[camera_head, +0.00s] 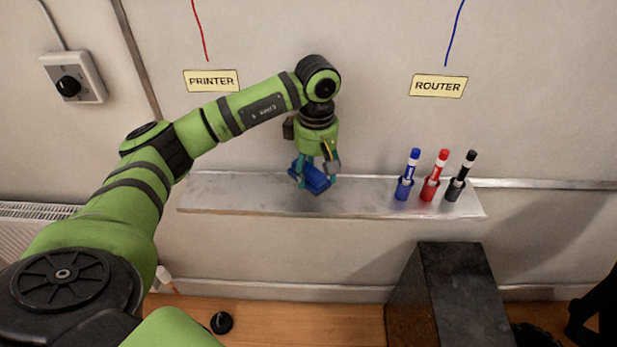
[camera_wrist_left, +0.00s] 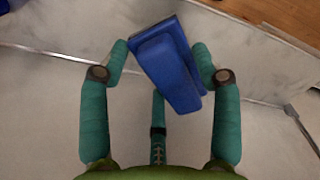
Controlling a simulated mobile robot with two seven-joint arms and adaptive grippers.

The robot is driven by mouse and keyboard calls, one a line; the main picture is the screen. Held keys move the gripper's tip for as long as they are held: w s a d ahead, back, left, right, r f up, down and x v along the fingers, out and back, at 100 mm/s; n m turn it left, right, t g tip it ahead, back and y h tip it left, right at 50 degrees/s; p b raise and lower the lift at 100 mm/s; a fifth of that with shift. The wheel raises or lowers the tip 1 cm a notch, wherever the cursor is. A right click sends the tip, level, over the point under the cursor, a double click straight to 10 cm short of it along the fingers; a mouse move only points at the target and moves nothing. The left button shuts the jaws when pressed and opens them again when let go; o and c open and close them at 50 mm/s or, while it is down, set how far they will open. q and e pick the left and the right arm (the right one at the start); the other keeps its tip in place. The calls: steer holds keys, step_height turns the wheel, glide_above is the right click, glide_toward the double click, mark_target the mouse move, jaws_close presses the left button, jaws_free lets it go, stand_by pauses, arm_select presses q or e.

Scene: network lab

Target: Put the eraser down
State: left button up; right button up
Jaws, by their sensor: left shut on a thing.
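The blue eraser (camera_head: 315,180) is between the fingers of my left gripper (camera_head: 316,172), over the grey metal ledge (camera_head: 245,196) on the wall. In the left wrist view the eraser (camera_wrist_left: 168,65) is tilted between the teal fingertips of the left gripper (camera_wrist_left: 160,62), which is shut on it. I cannot tell whether the eraser touches the ledge or hangs just above it. My right gripper is not in view.
A dark box (camera_head: 455,295) stands below. PRINTER (camera_head: 211,80) and ROUTER (camera_head: 438,86) labels are above.

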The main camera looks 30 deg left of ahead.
mark_target(309, 183)
arm_select(q)
steer(key=shift+a+f, duration=0.5)
steer(key=shift+a, duration=0.25)
step_height(309, 183, down, 4)
steer(key=shift+r+p, duration=0.1)
steer(key=shift+p, duration=0.85)
steer(key=shift+f+b, duration=0.35)
steer(key=shift+f, duration=0.05)
steer(key=o, duration=0.7)
steer(key=shift+r, duration=0.1)
steer(key=shift+r+p, duration=0.15)
steer(key=shift+p, duration=0.15)
step_height(309, 183, up, 11)
steer(key=b, duration=0.3)
steer(key=shift+r, duration=0.55)
